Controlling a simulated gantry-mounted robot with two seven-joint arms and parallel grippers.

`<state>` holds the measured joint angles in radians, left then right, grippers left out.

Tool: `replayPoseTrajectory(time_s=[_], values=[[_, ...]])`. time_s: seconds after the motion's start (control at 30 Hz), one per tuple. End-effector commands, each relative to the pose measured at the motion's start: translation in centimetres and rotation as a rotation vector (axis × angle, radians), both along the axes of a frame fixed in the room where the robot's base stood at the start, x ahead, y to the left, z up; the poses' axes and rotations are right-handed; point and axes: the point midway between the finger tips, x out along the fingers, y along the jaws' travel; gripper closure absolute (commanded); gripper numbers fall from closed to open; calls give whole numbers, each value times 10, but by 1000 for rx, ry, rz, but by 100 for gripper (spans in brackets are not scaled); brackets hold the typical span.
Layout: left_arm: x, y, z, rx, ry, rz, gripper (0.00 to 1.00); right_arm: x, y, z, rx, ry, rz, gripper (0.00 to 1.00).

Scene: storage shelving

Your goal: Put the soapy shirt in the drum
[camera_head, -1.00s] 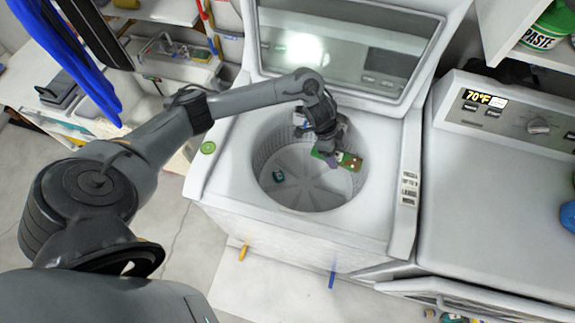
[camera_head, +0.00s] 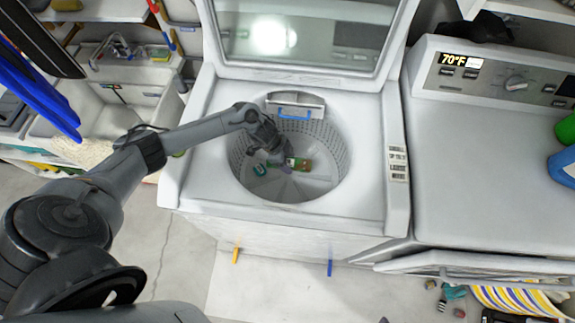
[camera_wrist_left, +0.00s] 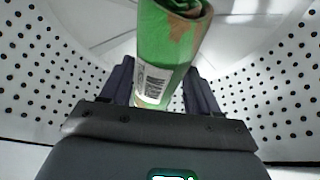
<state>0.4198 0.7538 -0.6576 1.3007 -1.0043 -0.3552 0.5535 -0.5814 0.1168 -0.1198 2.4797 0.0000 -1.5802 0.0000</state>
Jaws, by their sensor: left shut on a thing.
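The washer drum (camera_head: 335,150) is open, with a perforated white wall. My left gripper (camera_head: 281,160) is down inside it, shut on a green-and-brown thing (camera_head: 301,164). In the left wrist view this thing (camera_wrist_left: 165,60) is rolled, with a barcode label, and stands between the fingers (camera_wrist_left: 160,88). I cannot tell whether it is the soapy shirt. A small teal thing (camera_head: 260,170) lies in the drum left of the gripper. No other shirt is clear to see. My right gripper is out of view.
The washer lid (camera_head: 300,35) stands open behind the drum. A blue-edged dispenser (camera_head: 295,106) is at the drum's back rim. Another machine (camera_head: 480,150) stands at the right, with a blue bottle (camera_head: 563,166) on it. A striped cloth (camera_head: 515,300) lies on the floor.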

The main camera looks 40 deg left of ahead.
Motion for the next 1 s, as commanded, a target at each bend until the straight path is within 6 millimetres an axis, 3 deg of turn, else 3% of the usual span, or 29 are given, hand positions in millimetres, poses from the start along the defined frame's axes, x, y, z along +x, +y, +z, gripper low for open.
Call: replayPoseTrajectory(time_s=[0.33,1.0], values=[[0,-1,-38,-2,0,1,74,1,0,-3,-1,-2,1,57],[0,0,-51,0,0,0,74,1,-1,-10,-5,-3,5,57]])
